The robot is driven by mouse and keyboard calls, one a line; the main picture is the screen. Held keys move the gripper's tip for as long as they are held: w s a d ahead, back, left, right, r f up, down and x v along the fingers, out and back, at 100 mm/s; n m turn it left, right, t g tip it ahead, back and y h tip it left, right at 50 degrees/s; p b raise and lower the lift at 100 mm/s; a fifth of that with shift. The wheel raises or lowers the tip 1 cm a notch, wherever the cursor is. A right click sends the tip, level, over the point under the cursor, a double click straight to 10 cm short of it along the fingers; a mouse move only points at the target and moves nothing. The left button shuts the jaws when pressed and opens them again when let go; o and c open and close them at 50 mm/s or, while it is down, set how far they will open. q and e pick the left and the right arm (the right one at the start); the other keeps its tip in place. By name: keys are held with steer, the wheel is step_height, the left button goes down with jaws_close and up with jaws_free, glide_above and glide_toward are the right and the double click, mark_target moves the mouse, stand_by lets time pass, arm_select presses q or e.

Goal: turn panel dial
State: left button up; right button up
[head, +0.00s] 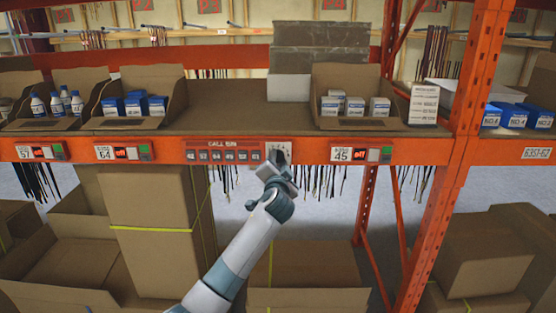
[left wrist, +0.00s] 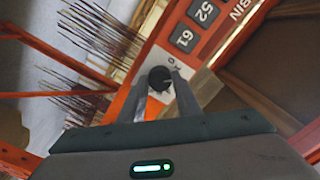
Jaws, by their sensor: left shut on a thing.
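The dial is a round black knob (left wrist: 160,77) in the left wrist view, on a small white plate at the end of the red call panel (head: 223,151). In the head view the white plate (head: 286,149) shows at the panel's right end, and my gripper hides the knob. My left gripper (head: 276,158) reaches up to it from below. In the left wrist view its two fingers stand on either side of the knob, shut on it. My right gripper is in neither view.
The panel is fixed to the orange shelf beam (head: 455,151), between digit displays. Above it stand open cartons with blue-and-white boxes (head: 135,104) and bottles. Stacked cardboard boxes (head: 155,215) fill the space below left. An orange upright (head: 458,180) stands to the right.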

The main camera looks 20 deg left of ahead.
arm_select(q)
steer(key=shift+m+p, duration=0.3)
steer(key=shift+m, duration=0.7)
steer(key=o, duration=1.1)
steer(key=shift+c, duration=0.2)
steer(key=shift+s+d, duration=0.1)
steer(key=shift+s, duration=0.05)
